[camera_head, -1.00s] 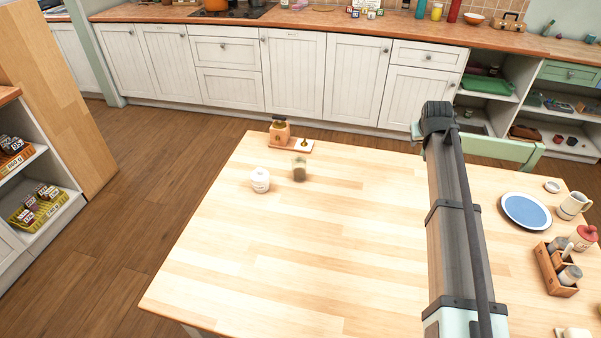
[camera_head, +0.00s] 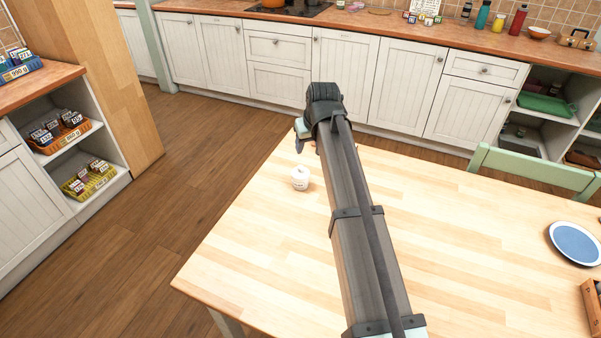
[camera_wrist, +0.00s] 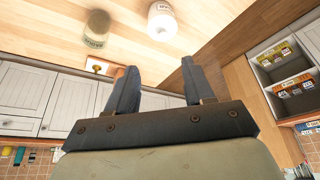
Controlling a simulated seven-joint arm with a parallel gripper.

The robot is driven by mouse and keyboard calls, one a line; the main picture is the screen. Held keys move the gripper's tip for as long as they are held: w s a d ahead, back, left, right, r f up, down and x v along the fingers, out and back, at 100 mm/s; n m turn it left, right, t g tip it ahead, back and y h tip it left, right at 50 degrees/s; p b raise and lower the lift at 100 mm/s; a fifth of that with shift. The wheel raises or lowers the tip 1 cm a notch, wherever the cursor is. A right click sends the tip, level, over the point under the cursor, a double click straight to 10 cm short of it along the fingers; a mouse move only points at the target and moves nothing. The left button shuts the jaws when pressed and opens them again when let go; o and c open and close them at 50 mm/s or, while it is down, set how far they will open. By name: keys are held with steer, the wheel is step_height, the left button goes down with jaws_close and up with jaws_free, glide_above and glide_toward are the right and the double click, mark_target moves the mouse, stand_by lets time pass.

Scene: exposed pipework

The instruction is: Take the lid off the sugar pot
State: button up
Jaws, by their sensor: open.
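A small white pot (camera_head: 300,179) with a lid and dark lettering, which I take to be the sugar pot, stands upright near the table's far left corner. The lettering is too small to read. It also shows at the top of the wrist view (camera_wrist: 162,24), beyond my fingertips and apart from them. My gripper (camera_wrist: 158,74) is open, with nothing between its two dark fingers. In the head view, only a small part of my gripper shows at the arm's far end, above and behind the pot; the arm hides the rest.
A glass jar with dark contents (camera_wrist: 96,28) stands beside the pot in the wrist view; my arm hides it in the head view. A green chair (camera_head: 535,168) is at the table's far side. A blue plate (camera_head: 575,243) lies at right. The table's front left is clear.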

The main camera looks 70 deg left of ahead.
glide_above(300, 166)
steer(key=d, duration=0.3)
step_height(300, 166, down, 8)
steer(key=shift+d+r, duration=0.1)
steer(key=shift+x, duration=2.65)
steer(key=shift+r, duration=0.1)
jaws_close()
